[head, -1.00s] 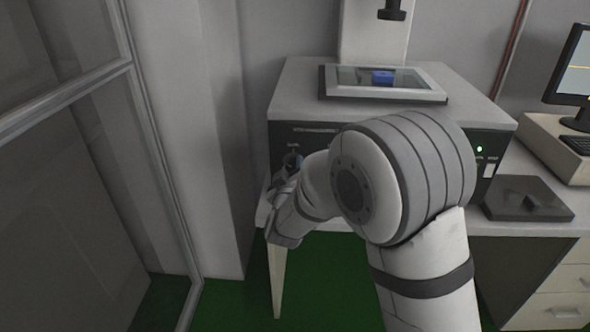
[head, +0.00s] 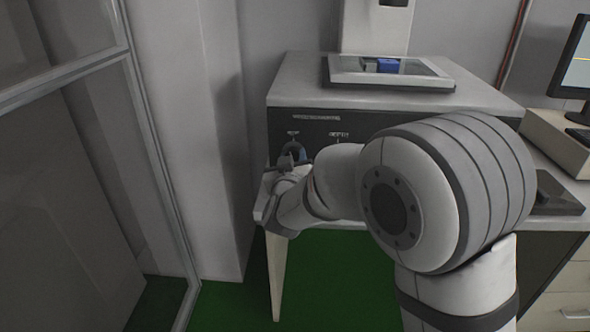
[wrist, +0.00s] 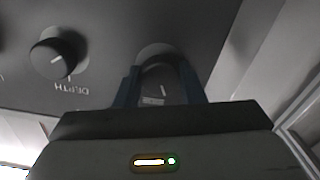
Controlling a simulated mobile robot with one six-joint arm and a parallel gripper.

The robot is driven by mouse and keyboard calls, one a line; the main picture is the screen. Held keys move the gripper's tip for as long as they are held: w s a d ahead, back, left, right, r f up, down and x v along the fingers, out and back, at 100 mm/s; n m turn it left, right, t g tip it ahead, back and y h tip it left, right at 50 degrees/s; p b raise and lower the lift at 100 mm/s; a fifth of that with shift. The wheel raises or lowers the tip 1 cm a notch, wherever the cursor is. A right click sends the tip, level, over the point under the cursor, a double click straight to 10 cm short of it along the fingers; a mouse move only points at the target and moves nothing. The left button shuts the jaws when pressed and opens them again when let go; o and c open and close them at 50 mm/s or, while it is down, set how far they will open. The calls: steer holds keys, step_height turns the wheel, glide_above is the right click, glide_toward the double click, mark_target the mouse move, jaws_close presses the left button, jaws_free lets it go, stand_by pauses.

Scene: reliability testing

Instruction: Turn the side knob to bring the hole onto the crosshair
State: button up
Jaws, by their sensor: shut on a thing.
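The machine (head: 400,100) has a dark front panel (head: 355,122) with knobs. My gripper (head: 291,153) is at the panel's left end in the head view. In the wrist view its two blue-grey fingers (wrist: 158,85) are shut around the sides of a dark round knob (wrist: 158,72), which has a light mark. The rest of this knob is hidden by the gripper. A blue block (head: 387,66) sits on the glass stage (head: 410,67) on top of the machine. I cannot make out a hole or a crosshair in either view.
A second knob (wrist: 55,58), labelled DEPTH, stands apart beside the held one. My arm covers much of the panel's right side. A monitor (head: 574,70) stands on the right. A glass-panelled frame (head: 150,140) and a wall column are on the left.

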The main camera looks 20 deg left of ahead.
steer(key=shift+r+m+b, duration=0.15)
steer(key=shift+m+b, duration=0.95)
steer(key=shift+m, duration=0.15)
steer(key=shift+r+m+b, duration=0.1)
steer(key=shift+m+b, duration=1)
steer(key=shift+m, duration=0.15)
steer(key=shift+r, duration=0.15)
steer(key=o, duration=0.6)
steer(key=shift+w, duration=0.1)
steer(key=o, duration=0.4)
steer(key=shift+f, duration=0.2)
steer(key=shift+p+v, duration=0.45)
steer(key=shift+v, duration=3.5)
